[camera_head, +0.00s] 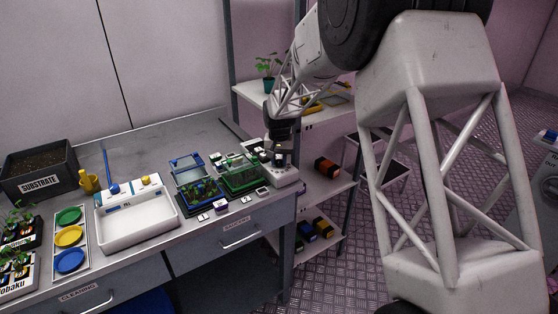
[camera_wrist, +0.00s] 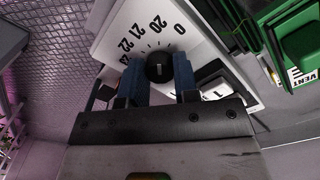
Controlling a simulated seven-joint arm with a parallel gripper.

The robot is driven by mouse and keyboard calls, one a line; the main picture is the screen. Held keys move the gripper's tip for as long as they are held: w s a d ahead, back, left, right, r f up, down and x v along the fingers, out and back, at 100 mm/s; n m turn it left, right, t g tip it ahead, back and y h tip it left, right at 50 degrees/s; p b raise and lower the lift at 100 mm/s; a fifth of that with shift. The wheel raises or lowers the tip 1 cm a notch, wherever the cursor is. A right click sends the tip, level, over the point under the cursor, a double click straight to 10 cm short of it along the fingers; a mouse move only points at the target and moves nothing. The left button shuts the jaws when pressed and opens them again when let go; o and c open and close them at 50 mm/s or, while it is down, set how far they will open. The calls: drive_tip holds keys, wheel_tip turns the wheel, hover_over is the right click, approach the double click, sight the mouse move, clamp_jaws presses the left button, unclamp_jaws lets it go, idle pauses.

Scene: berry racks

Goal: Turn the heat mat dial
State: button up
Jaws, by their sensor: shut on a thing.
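The heat mat dial (camera_wrist: 158,68) is a round black knob with a pale mark, on a white control box (camera_wrist: 119,38) with the numbers 0 and 20 to 24 printed around it. My gripper (camera_wrist: 159,72) is shut on the dial, with one blue-padded finger on each side of it. In the head view my gripper (camera_head: 281,150) points down over the white box (camera_head: 284,176) at the right end of the bench. The dial is hidden there by my gripper.
A green tray with a clear lid (camera_head: 240,176) stands just left of the box; a green part labelled VENT (camera_wrist: 296,50) shows close by in the wrist view. A dark seedling tray (camera_head: 199,194) and white basin (camera_head: 137,225) stand further left. The bench's right edge is close.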

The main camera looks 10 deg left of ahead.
sight(279, 161)
drive_tip(key=o, duration=0.9)
drive_tip(key=shift+r, duration=0.15)
drive_tip(key=shift+r, duration=3.8)
drive_tip(key=shift+d, duration=0.1)
